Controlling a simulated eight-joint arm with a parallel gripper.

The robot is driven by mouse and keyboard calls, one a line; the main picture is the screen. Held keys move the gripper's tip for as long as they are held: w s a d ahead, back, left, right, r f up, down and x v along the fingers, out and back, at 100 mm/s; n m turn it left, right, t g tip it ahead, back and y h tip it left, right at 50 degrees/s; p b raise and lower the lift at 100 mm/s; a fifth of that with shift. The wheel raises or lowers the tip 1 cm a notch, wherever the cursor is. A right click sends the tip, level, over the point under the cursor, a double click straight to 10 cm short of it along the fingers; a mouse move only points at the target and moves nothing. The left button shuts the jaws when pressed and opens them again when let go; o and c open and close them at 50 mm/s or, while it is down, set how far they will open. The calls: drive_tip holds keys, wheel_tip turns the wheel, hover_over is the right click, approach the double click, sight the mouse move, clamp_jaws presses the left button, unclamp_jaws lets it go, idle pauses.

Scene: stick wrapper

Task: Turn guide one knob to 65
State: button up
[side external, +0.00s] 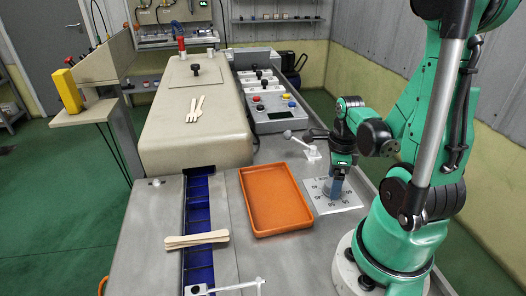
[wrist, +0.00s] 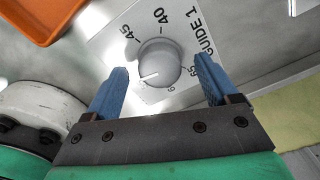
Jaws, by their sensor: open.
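The guide one knob (wrist: 160,60) is a round grey knob on a pale plate marked "GUIDE 1" (wrist: 204,32). In the wrist view its white pointer line lies toward the lower left, below the "45" mark. "40" and "45" read clearly; the marks at lower right are partly hidden or too small to read surely. My gripper (wrist: 160,66) is open, with one blue finger on each side of the knob and visible gaps between. In the side view my gripper (side external: 335,187) points down over the dial plate (side external: 346,203) and hides much of the knob.
An empty orange tray (side external: 246,225) lies left of the dial plate. A lever with a grey ball end (side external: 288,134) stands behind my gripper. Wooden sticks (side external: 196,239) lie across the blue channel (side external: 199,203). A button panel (side external: 270,107) is farther back.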

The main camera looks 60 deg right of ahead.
drive_tip(key=shift+f, duration=0.2)
clamp_jaws()
idle(0.3)
